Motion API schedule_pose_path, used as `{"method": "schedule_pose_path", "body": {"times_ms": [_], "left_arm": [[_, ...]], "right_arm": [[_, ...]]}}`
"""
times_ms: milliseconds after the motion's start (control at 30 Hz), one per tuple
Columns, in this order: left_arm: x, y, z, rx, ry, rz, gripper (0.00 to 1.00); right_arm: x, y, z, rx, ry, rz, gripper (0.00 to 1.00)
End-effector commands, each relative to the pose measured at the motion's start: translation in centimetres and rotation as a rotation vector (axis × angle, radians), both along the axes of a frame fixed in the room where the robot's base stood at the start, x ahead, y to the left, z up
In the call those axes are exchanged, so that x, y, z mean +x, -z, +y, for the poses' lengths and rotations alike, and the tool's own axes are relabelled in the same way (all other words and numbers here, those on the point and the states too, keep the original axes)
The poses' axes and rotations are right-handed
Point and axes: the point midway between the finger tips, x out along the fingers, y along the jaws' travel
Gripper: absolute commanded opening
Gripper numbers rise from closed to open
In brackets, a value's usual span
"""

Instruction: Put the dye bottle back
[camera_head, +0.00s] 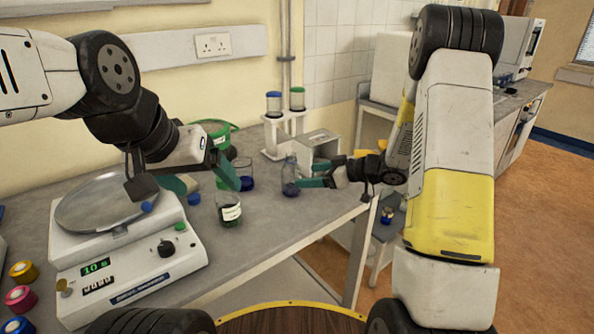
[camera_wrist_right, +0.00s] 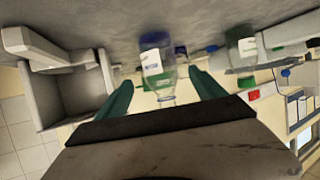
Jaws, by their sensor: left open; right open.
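A clear glass bottle with blue dye (camera_head: 290,180) stands upright on the grey bench. It also shows in the right wrist view (camera_wrist_right: 156,62), with its pale label and narrow neck. My right gripper (camera_head: 305,174) is open beside it, with teal fingers pointing at it; in the right wrist view the fingers (camera_wrist_right: 162,82) lie on either side of the bottle. A second bottle with dark blue contents (camera_head: 245,182) stands further left. A labelled bottle with dark green contents (camera_head: 230,213) stands in front of that. My left gripper (camera_head: 203,178) is open near these two bottles and appears empty.
A white stand (camera_head: 283,130) with capped tubes and an open grey box (camera_head: 318,145) stand behind the right gripper. The bench's front edge is close.

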Motion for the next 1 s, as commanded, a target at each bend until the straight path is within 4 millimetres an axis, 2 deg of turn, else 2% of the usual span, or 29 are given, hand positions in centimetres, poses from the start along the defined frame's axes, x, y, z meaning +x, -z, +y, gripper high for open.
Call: {"method": "schedule_pose_path", "body": {"times_ms": [167,267,367,400,467,533,600,667,767,867,900,1000], "left_arm": [[0.0,0.0,0.0,0.000,0.000,0.000,0.83],[0.0,0.0,0.0,0.000,0.000,0.000,0.83],[0.0,0.0,0.0,0.000,0.000,0.000,0.83],[0.0,0.0,0.0,0.000,0.000,0.000,0.83],[0.0,0.0,0.0,0.000,0.000,0.000,0.83],[0.0,0.0,0.0,0.000,0.000,0.000,0.83],[0.0,0.0,0.0,0.000,0.000,0.000,0.83],[0.0,0.0,0.0,0.000,0.000,0.000,0.83],[0.0,0.0,0.0,0.000,0.000,0.000,0.83],[0.0,0.0,0.0,0.000,0.000,0.000,0.83],[0.0,0.0,0.0,0.000,0.000,0.000,0.83],[0.0,0.0,0.0,0.000,0.000,0.000,0.83]], "right_arm": [[-0.2,-1.1,-1.2,-0.012,0.021,-0.012,0.79],[1.0,-3.4,-2.3,-0.059,0.107,-0.051,0.79],[2.5,-7.6,-4.7,-0.139,0.273,-0.101,0.79],[2.7,-9.5,-5.9,-0.169,0.353,-0.113,0.79],[2.4,-12.3,-7.9,-0.213,0.473,-0.116,0.79],[1.0,-15.0,-10.0,-0.250,0.603,-0.094,0.79],[-1.4,-17.2,-11.7,-0.274,0.717,-0.049,0.79],[-4.1,-18.5,-12.8,-0.284,0.800,0.007,0.79],[-9.6,-19.7,-13.5,-0.281,0.899,0.130,0.79],[-15.7,-19.8,-12.8,-0.263,0.942,0.275,0.79],[-18.1,-19.6,-12.1,-0.254,0.943,0.334,0.79],[-23.5,-19.0,-10.2,-0.230,0.918,0.460,0.79]]}}
